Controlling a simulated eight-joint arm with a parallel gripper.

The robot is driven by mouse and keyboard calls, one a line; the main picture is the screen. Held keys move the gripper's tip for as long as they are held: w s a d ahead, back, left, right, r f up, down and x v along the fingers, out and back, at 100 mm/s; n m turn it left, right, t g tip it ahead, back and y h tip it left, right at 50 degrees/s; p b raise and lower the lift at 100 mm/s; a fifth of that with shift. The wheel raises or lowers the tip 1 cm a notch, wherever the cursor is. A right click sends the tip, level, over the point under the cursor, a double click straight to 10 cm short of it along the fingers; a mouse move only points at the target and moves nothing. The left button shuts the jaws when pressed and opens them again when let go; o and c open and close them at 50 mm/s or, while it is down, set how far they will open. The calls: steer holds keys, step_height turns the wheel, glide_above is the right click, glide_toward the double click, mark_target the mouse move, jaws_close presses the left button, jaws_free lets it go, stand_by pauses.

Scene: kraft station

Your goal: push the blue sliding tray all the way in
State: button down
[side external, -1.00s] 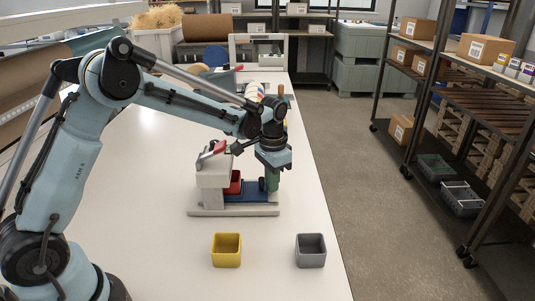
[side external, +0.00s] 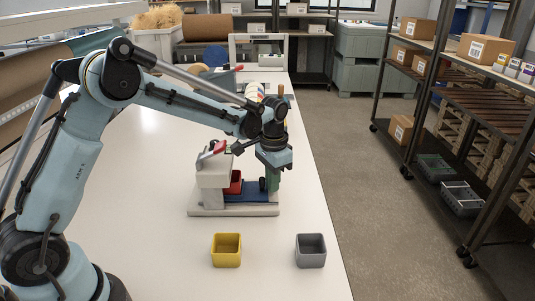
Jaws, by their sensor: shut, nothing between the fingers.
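The blue sliding tray (side external: 246,197) lies low on the light grey base (side external: 234,212) of a small press-like device. A red bin (side external: 235,183) sits at the tray's left part, partly under the device's grey head (side external: 213,175). A red-tipped lever (side external: 219,147) stands up on top of the head. My gripper (side external: 270,186) points down at the right end of the tray and is shut with nothing held. Its fingertips look close to the tray's end; whether they touch it I cannot tell. The tray's left end is hidden by the head and red bin.
A yellow bin (side external: 227,250) and a grey bin (side external: 310,250) stand in front of the device. The white table (side external: 150,200) is clear to the left. Rolls and a grey frame (side external: 258,40) stand behind. The table's right edge runs close to the device.

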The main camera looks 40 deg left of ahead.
steer(key=shift+w+f, duration=0.1)
steer(key=shift+f, duration=0.15)
step_height(320, 180, up, 7)
stand_by(0.7)
steer(key=shift+r, duration=0.15)
